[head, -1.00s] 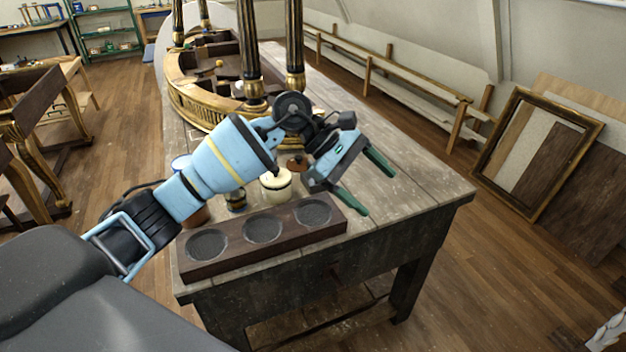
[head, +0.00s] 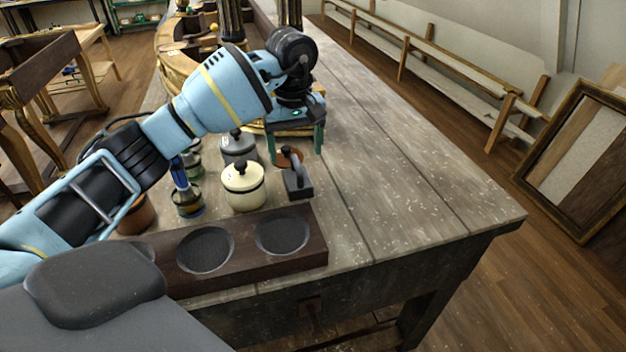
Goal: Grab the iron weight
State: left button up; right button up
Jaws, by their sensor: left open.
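The iron weight (head: 298,185) looks like a small dark grey block with a raised handle. It stands on the table just behind the right end of the dark wooden tray. My left gripper (head: 296,147) is open, its two green fingers pointing down. In the picture it is just above and beyond the weight, with nothing seen between the fingers except part of a brown-orange object (head: 287,157) behind the weight. I cannot tell the exact height of the fingers. My right gripper is not in view.
A cream lidded jar (head: 244,188) stands close left of the weight, with a grey lidded pot (head: 239,148) behind it. A blue-and-dark jar (head: 187,198) is farther left. The wooden tray (head: 318,240) has round recesses. The table's right side (head: 400,190) is clear.

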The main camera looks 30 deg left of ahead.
aim_at(298, 175)
pick_arm(q)
jog(key=shift+w+f, duration=0.25)
jog(key=shift+s, duration=0.15)
jog(key=shift+s+f, duration=0.1)
jog(key=shift+f, duration=0.1)
notch_tip(298, 175, down, 2)
jog(key=shift+f+p, duration=0.4)
jog(key=shift+f, duration=2.2)
grip_shut()
jog(key=shift+r, duration=0.15)
